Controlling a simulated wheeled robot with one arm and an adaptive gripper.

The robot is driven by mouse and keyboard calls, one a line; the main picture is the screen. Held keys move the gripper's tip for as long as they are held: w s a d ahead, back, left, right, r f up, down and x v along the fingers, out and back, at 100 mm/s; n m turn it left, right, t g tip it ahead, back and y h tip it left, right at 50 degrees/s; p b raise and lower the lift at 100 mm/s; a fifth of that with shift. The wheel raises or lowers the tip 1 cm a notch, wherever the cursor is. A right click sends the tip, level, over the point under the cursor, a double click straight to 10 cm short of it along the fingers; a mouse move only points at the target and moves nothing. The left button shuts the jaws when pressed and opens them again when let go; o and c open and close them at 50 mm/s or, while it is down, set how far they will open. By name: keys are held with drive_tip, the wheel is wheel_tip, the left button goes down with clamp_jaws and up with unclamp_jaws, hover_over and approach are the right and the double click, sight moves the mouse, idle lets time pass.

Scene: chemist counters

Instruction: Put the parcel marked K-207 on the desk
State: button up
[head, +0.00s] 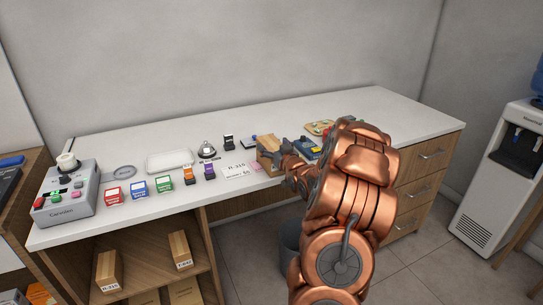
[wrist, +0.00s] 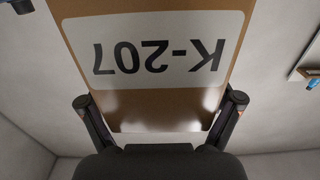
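The parcel marked K-207 (wrist: 160,104) is a brown cardboard box with a white label, which reads upside down in the wrist view. It fills the space between the two fingers of my gripper (wrist: 162,112), which press on its sides. In the head view the parcel (head: 267,154) is at the front part of the white desk (head: 395,108), with my gripper (head: 287,152) at its right side. I cannot tell whether its underside touches the desktop. My arm hides part of the desk behind it.
A grey device (head: 65,197), several small coloured boxes, a white tray (head: 170,161), a bell (head: 207,150) and a paper marked H-319 (head: 236,170) occupy the desk's left half. Other parcels (head: 108,270) sit on the shelf below. The desk's right end is clear. A water dispenser (head: 500,170) stands right.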

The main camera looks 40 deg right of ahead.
drive_tip(key=c, duration=1.2)
drive_tip(key=shift+r+b, duration=0.4)
drive_tip(key=shift+r, duration=0.9)
drive_tip(key=s+a+b, duration=0.1)
drive_tip(key=s+a, duration=0.1)
drive_tip(key=s, duration=0.1)
drive_tip(key=s+a+r+b, duration=0.1)
drive_tip(key=s+a+b, duration=0.1)
drive_tip(key=s+a, duration=0.1)
drive_tip(key=s+a+b, duration=0.1)
drive_tip(key=s+a, duration=0.1)
drive_tip(key=s, duration=0.2)
drive_tip(key=shift+s+a+r+b, duration=0.25)
drive_tip(key=shift+a+r+b, duration=0.1)
drive_tip(key=shift+r, duration=0.05)
drive_tip(key=shift+c, duration=0.2)
drive_tip(key=s+a+b, duration=0.1)
drive_tip(key=b, duration=0.1)
drive_tip(key=s+b, duration=0.1)
drive_tip(key=b, duration=0.2)
drive_tip(key=shift+s+a+r, duration=0.1)
drive_tip(key=shift+a+r, duration=0.15)
drive_tip(key=shift+a, duration=0.15)
drive_tip(key=shift+a, duration=0.15)
